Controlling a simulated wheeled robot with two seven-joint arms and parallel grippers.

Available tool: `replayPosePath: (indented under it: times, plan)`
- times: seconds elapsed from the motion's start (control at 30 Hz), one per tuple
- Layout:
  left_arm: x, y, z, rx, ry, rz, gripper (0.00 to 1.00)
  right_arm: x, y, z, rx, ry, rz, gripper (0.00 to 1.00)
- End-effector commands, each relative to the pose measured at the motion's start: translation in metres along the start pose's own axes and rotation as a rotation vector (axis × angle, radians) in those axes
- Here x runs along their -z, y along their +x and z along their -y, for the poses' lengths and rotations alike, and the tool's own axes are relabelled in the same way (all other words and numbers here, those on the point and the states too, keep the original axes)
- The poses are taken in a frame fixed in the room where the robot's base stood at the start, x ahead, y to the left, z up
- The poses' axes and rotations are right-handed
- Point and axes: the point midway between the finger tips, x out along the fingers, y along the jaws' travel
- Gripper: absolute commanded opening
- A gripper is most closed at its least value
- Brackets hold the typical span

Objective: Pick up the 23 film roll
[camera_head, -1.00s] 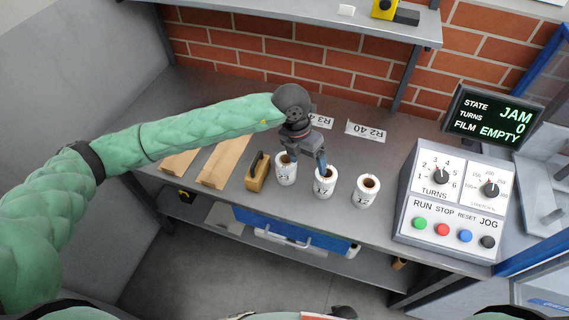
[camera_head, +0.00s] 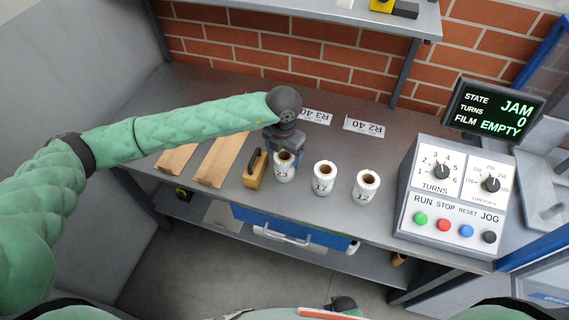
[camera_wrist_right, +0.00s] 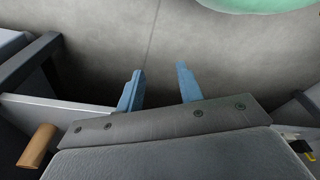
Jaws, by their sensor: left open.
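The film roll marked 23 (camera_head: 284,171) stands upright on the grey bench, a white roll with a brown core. My left gripper (camera_head: 285,148) is open, right at the back of this roll, pointing down. Its blue fingers are partly hidden behind the roll, and I cannot tell whether they touch it. Two similar rolls stand to the right, one marked 17 (camera_head: 324,179) and one marked 12 (camera_head: 366,187). My right gripper (camera_wrist_right: 158,85) shows in the right wrist view with its blue fingers apart and empty, above the grey floor.
A tan block with a dark handle (camera_head: 255,170) stands close left of the 23 roll. Wooden boards (camera_head: 222,160) lie farther left. Labels R3 40 (camera_head: 314,116) and R2 40 (camera_head: 363,126) lie behind. A control box (camera_head: 445,205) stands at right. Bare bench lies between.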

Motion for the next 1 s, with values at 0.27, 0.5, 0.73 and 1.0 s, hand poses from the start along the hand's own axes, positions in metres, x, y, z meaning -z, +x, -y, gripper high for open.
replayPosePath:
  times: [0.27,0.5,0.73,1.0]
  plan:
    - [0.001,0.016,0.003,0.001,-0.001,-0.002,0.81,-0.019,0.023,-0.01,-0.012,-0.01,-0.014,0.36]
    - [0.0,0.036,0.004,0.001,-0.001,-0.002,0.81,-0.039,0.043,-0.019,-0.022,-0.019,-0.03,0.36]
    - [0.0,0.049,0.004,0.001,0.0,0.0,0.81,-0.049,0.052,-0.023,-0.026,-0.023,-0.04,0.36]
    - [0.0,0.05,0.004,0.001,0.0,0.0,0.75,-0.049,0.052,-0.023,-0.026,-0.023,-0.04,0.36]
